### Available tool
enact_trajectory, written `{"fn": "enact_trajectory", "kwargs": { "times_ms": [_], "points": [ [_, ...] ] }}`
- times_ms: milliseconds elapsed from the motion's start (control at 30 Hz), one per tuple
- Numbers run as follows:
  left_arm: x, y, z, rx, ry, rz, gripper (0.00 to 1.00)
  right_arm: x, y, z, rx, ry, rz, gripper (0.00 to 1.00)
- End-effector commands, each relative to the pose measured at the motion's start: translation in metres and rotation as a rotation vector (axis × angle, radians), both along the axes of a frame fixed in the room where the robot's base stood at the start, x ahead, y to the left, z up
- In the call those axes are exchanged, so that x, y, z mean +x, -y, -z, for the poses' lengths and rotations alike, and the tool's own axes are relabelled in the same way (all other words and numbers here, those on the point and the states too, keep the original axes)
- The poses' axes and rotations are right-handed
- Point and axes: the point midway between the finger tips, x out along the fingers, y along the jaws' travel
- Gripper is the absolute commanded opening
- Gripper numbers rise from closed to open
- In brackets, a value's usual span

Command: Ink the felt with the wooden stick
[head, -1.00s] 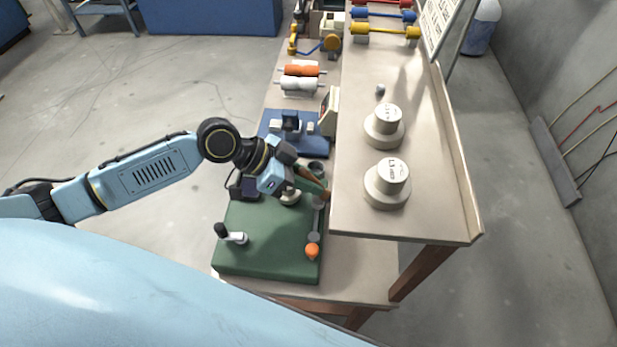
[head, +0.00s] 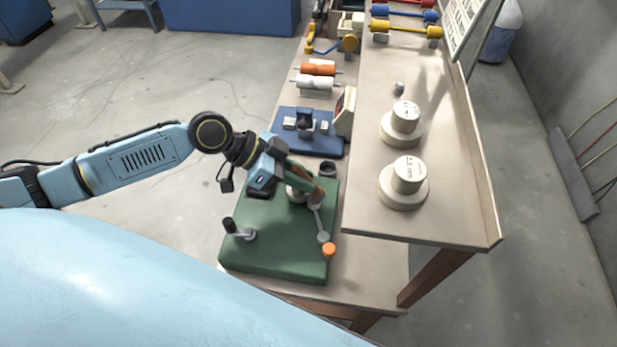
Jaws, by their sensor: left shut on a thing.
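My left gripper (head: 297,172) is over the back of the green base (head: 275,240), shut on a brown wooden stick (head: 319,189). The stick slants down to the right, close above a pale round part (head: 297,194) and the upper end of a thin grey arm (head: 317,218) on the base. I cannot tell whether the stick touches them. A small dark cup (head: 328,167) stands just behind the stick. I cannot make out the felt for certain; the gripper and stick partly cover that area. My right gripper is not in view.
The base carries a black-knobbed crank (head: 238,230) and an orange knob (head: 329,249). Behind is a blue-based device (head: 308,140). To the right, a raised shelf (head: 365,215) holds two pale stepped weights (head: 404,183) (head: 402,122). Spools (head: 317,82) lie farther back.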

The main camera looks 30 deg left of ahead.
Motion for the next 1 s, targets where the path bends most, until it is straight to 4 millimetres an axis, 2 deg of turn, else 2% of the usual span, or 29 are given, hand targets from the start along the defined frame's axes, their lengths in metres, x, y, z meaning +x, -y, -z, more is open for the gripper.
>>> {"fn": "enact_trajectory", "kwargs": {
  "times_ms": [167, 600, 1000],
  "points": [
    [0.000, 0.002, -0.001, 0.002, -0.004, 0.001, 0.00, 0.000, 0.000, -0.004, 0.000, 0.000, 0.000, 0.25],
    [0.010, 0.036, -0.003, 0.001, -0.002, 0.000, 0.00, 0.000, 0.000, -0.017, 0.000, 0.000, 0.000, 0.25],
    [0.011, 0.038, -0.003, 0.002, -0.002, 0.000, 0.00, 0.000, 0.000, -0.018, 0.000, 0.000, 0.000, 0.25]
  ]
}}
